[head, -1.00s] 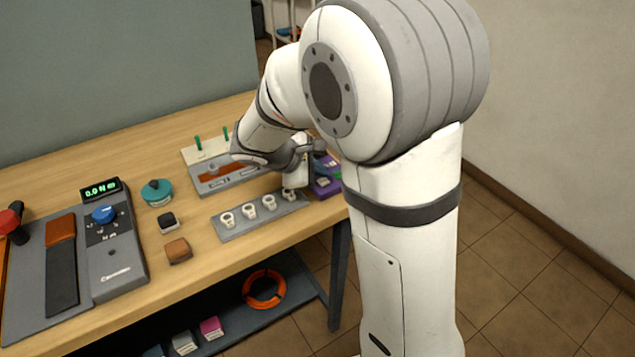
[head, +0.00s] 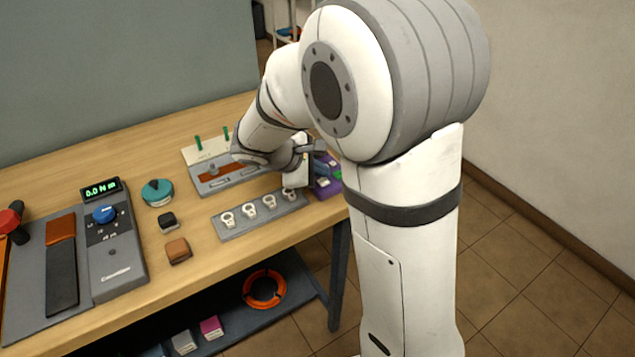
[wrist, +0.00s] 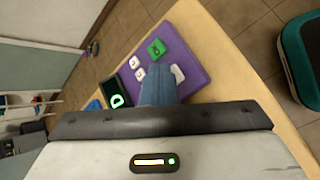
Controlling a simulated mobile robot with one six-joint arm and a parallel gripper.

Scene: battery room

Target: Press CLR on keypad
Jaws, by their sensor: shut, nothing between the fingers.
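The keypad (head: 325,189) is a purple block at the right end of the bench, partly hidden by my arm. In the wrist view the keypad (wrist: 194,58) shows a green key (wrist: 157,48), several white keys and a dark display (wrist: 114,92) with a green sign. The key labels are too small to read, so I cannot tell which is CLR. My gripper (wrist: 157,72) is shut and empty, with its blue-grey fingers over the keypad among the white keys. In the head view my gripper (head: 322,165) is by the keypad; contact cannot be told.
A grey strip with white ring-shaped pieces (head: 249,213) lies left of the keypad. A grey panel with green pegs (head: 222,177) is behind it. A teal round knob (head: 157,192), small blocks and a device with a display (head: 112,255) stand further left. The bench edge is close to the keypad.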

